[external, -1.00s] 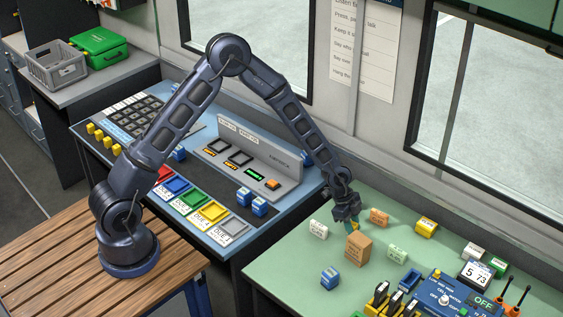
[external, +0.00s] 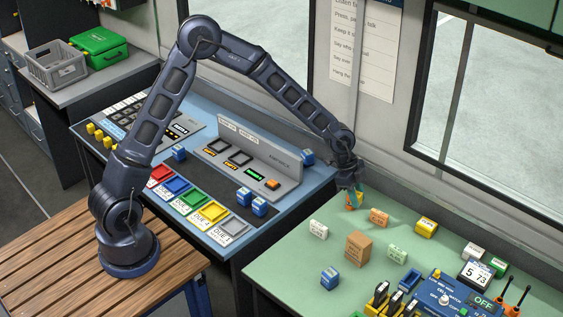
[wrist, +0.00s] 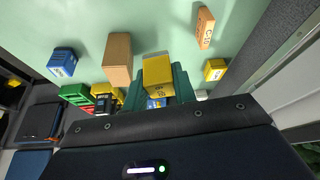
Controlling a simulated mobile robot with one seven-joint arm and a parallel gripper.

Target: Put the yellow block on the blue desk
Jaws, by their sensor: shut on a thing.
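My gripper (external: 350,194) has teal fingers and is shut on a yellow block (wrist: 158,68). It holds the block above the back left part of the green desk (external: 290,262). In the wrist view the block sits between the two fingers (wrist: 159,88), with dark lettering on its lower side. The blue desk (external: 226,130) stands to the left of the gripper, with a gap between the desks.
The blue desk carries a grey raised console (external: 285,178), colored cue tiles (external: 190,201) and several blue blocks (external: 259,208). On the green desk are a brown box (external: 358,249), an orange block (external: 379,217), another yellow block (external: 426,228) and a blue device (external: 448,293).

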